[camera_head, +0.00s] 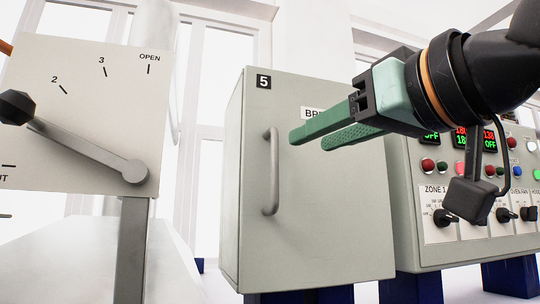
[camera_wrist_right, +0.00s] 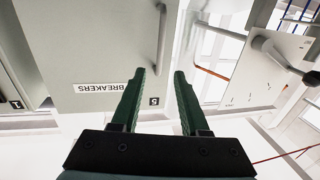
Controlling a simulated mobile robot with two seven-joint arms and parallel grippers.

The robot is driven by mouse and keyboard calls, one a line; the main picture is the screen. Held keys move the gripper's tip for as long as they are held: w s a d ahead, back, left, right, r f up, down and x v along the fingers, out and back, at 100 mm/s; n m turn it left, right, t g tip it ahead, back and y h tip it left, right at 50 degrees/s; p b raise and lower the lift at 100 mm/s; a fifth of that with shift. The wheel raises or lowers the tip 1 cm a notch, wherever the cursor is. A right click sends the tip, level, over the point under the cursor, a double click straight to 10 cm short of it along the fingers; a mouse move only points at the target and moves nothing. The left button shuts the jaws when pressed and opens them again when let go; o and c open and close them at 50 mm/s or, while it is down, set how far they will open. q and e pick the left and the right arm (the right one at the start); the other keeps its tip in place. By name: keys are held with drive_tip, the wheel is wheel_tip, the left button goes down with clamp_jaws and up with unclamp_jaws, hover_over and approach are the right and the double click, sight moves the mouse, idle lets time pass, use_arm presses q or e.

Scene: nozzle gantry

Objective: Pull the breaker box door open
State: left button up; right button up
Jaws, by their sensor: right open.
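The breaker box (camera_head: 236,200) is a grey-green cabinet marked 5, with a label partly hidden behind my right gripper. Its door (camera_head: 335,225) looks shut, and a vertical grey bar handle (camera_head: 273,172) stands on its left part. In the right wrist view the door (camera_wrist_right: 85,50) carries a BREAKERS label, and the handle (camera_wrist_right: 162,38) shows beyond the fingertips. My right gripper (camera_head: 308,141) has green fingers, open and empty, in front of the door, to the right of the handle's upper part in the head view. It also shows in the right wrist view (camera_wrist_right: 160,72). My left gripper is not seen.
A panel with a long lever (camera_head: 85,150) and OPEN marking stands at the left. A control panel (camera_head: 475,250) with lit displays, buttons and knobs stands at the right, partly behind my right arm. Blue supports (camera_head: 412,289) show below.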

sight(277, 155)
drive_tip(key=p+x, duration=0.3)
drive_tip(key=x, duration=0.6)
drive_tip(key=shift+w+a, duration=0.15)
drive_tip(key=shift+w, duration=0.1)
drive_tip(key=shift+x, duration=0.75)
drive_tip(key=shift+f, duration=0.1)
drive_tip(key=shift+c, duration=0.3)
clamp_jaws()
